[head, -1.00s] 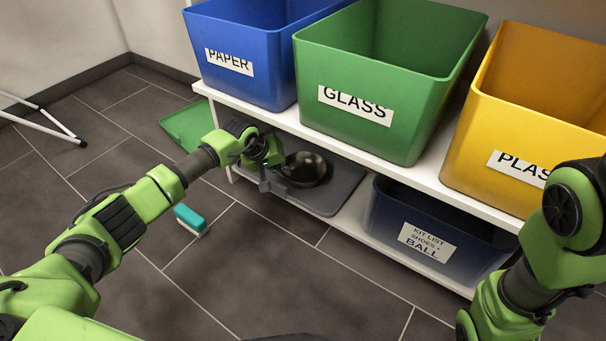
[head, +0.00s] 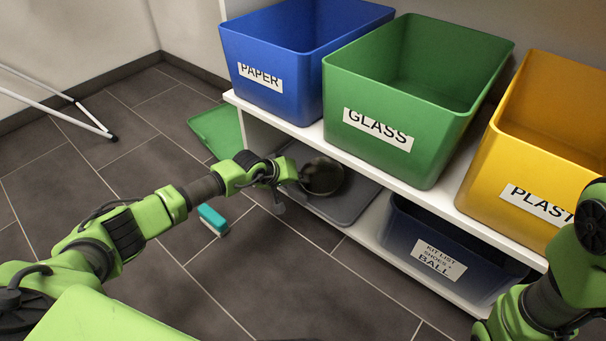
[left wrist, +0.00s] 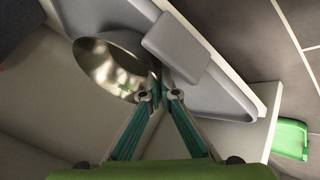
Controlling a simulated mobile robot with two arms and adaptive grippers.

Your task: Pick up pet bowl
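The pet bowl (head: 323,177) is a dark, shiny round bowl at the lower shelf's left end, over a grey tray (head: 352,205). In the left wrist view the bowl (left wrist: 108,68) looks metallic and tilted, its rim at my fingertips. My left gripper (head: 285,178) is at the bowl's near left side. In the left wrist view its two fingers (left wrist: 157,93) are close together on the bowl's rim. My right arm shows at the right edge, but its gripper is out of view.
Blue paper (head: 290,98), green glass (head: 385,150) and yellow plastic (head: 510,165) bins stand on the upper shelf. A dark blue bin (head: 400,232) sits below. A teal-and-white brush-like object (head: 212,219) and a green panel (head: 217,130) are on the floor.

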